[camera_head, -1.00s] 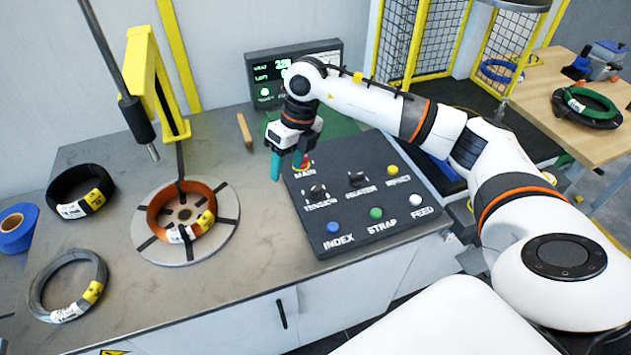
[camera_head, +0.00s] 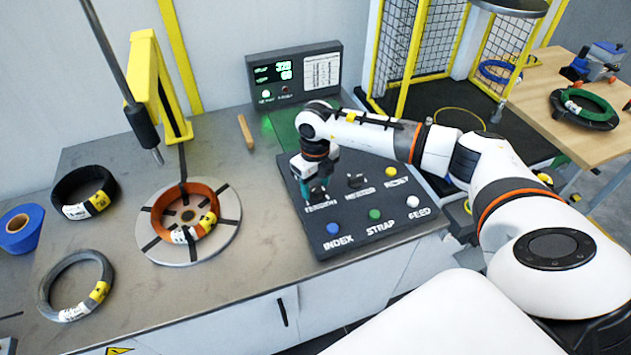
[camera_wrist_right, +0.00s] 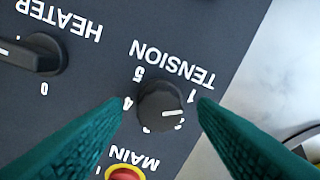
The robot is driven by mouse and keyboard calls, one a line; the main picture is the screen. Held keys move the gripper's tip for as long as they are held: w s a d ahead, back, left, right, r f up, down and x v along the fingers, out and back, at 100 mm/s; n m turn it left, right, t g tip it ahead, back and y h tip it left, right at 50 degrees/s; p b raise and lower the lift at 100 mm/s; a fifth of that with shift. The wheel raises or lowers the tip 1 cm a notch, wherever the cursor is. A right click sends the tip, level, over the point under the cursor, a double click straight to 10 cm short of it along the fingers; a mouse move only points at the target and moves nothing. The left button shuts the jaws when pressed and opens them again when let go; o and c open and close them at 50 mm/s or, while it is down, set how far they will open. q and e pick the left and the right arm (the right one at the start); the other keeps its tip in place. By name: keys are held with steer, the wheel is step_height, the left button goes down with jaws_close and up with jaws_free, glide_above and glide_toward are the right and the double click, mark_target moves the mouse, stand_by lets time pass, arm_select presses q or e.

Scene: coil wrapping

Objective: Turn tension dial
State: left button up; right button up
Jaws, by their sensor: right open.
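The tension dial (camera_wrist_right: 161,106) is a black knob with a white pointer line, set in the dark control panel (camera_head: 345,238). In the right wrist view it sits between the two green fingertips of my right gripper (camera_wrist_right: 160,104), with a gap on each side. The numbers 1, 4 and 5 show around it, and its line points toward the 1 side. In the head view my right gripper (camera_head: 316,188) points down over the TENSION label and mostly hides the dial. My left gripper is not in view.
The heater knob (camera_wrist_right: 30,55) is beside the dial, and the red main button (camera_wrist_right: 125,173) is close by. Index (camera_head: 333,229), strap (camera_head: 375,214) and feed (camera_head: 413,201) buttons line the panel's front. An orange coil (camera_head: 205,190) lies on a round turntable (camera_head: 225,237) to the left.

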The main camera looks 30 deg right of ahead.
steer(key=shift+f, duration=0.2)
steer(key=c, duration=1)
steer(key=shift+o, duration=0.2)
